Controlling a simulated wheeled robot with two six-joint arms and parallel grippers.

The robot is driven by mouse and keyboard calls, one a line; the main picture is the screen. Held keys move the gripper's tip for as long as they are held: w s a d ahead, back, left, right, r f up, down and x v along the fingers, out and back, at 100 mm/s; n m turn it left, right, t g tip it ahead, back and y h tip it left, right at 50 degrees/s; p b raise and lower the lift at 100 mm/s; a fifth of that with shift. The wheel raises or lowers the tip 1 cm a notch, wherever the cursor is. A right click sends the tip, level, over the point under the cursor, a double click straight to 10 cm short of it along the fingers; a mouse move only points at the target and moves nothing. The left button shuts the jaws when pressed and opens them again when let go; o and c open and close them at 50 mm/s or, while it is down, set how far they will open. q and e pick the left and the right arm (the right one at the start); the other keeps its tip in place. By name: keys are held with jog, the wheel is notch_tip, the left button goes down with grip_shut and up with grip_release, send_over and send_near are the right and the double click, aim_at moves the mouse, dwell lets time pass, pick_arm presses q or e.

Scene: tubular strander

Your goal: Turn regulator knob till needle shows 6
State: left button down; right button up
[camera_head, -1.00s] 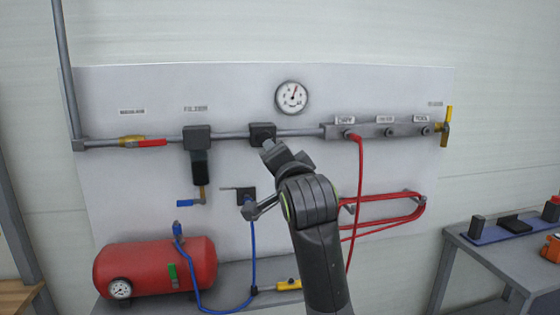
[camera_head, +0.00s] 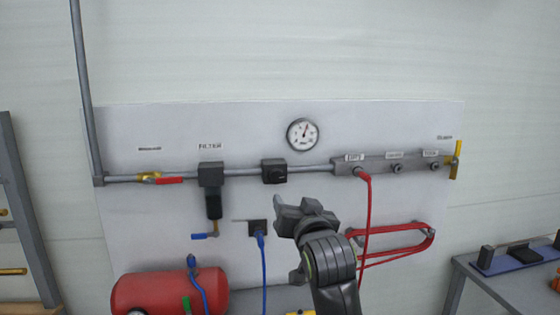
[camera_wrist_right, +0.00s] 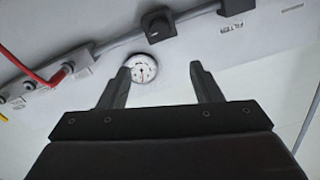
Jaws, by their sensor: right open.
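The regulator (camera_head: 274,171) is a black block with a round knob on the grey pipe. It also shows at the top of the right wrist view (camera_wrist_right: 158,25). The round white gauge (camera_head: 302,134) hangs above the pipe, right of the regulator. Its needle points up and slightly right in the head view; its numbers are too small to read. My right gripper (camera_head: 287,216) is below the regulator and apart from it. In the right wrist view its fingers (camera_wrist_right: 160,70) are spread and empty, with the gauge (camera_wrist_right: 143,69) seen between them. My left gripper is not in view.
A filter (camera_head: 212,185) hangs from the pipe at left. A manifold (camera_head: 385,164) with a red hose (camera_head: 367,220) is at right. A blue hose (camera_head: 262,270) and a red tank (camera_head: 168,291) are below. The board around the gauge is clear.

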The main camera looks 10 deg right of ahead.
jog(key=n, duration=0.2)
pick_arm(q)
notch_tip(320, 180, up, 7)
jog(key=p, duration=0.6)
pick_arm(e)
send_near(278, 177)
jog(key=w, duration=0.9)
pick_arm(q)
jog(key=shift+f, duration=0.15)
pick_arm(e)
jog(key=c, duration=1)
jog(key=shift+m+b, duration=0.6)
jog(key=shift+b, duration=0.05)
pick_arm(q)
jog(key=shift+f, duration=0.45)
pick_arm(e)
jog(key=o, duration=1)
